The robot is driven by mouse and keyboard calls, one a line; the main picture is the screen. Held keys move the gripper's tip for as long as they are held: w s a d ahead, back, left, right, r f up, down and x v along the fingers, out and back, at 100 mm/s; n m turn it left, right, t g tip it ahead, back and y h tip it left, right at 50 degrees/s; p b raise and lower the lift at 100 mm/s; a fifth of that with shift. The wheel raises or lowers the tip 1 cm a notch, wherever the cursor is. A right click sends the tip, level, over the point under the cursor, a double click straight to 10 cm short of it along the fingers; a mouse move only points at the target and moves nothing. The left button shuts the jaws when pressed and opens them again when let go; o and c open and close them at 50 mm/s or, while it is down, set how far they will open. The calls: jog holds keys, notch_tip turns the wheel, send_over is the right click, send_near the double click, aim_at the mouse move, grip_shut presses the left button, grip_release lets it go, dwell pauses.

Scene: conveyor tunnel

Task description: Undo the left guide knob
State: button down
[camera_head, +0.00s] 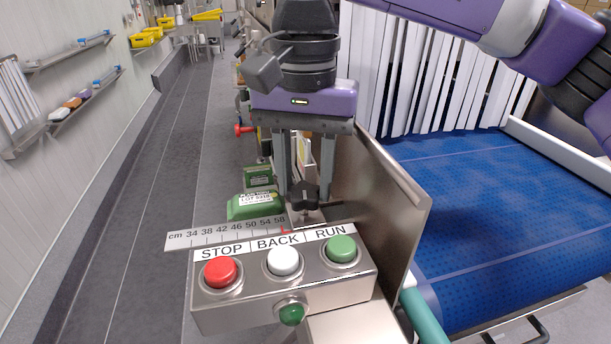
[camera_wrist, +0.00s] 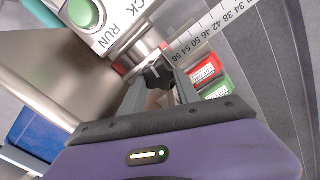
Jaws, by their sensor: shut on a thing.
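The left guide knob (camera_head: 304,197) is a black lobed knob on a metal stem, beside the steel guide plate (camera_head: 385,195) and behind the end of the centimetre scale (camera_head: 225,233). My gripper (camera_head: 305,190) points down over it, one finger on each side, and is shut on the knob. In the wrist view the knob (camera_wrist: 158,77) shows dark between the two grey fingers, partly hidden by them. The scale has a red pointer near its 58 end.
A steel control box (camera_head: 285,300) with a red STOP button (camera_head: 220,271), white BACK button (camera_head: 283,261) and green RUN button (camera_head: 342,248) stands close in front. Green boxes (camera_head: 255,205) sit left of the knob. The blue belt (camera_head: 500,220) and white strip curtain (camera_head: 425,80) lie right.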

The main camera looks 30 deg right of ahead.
aim_at(305, 187)
jog(key=shift+r, duration=0.1)
jog(key=c, duration=0.9)
grip_release()
jog(key=shift+r, duration=3.85)
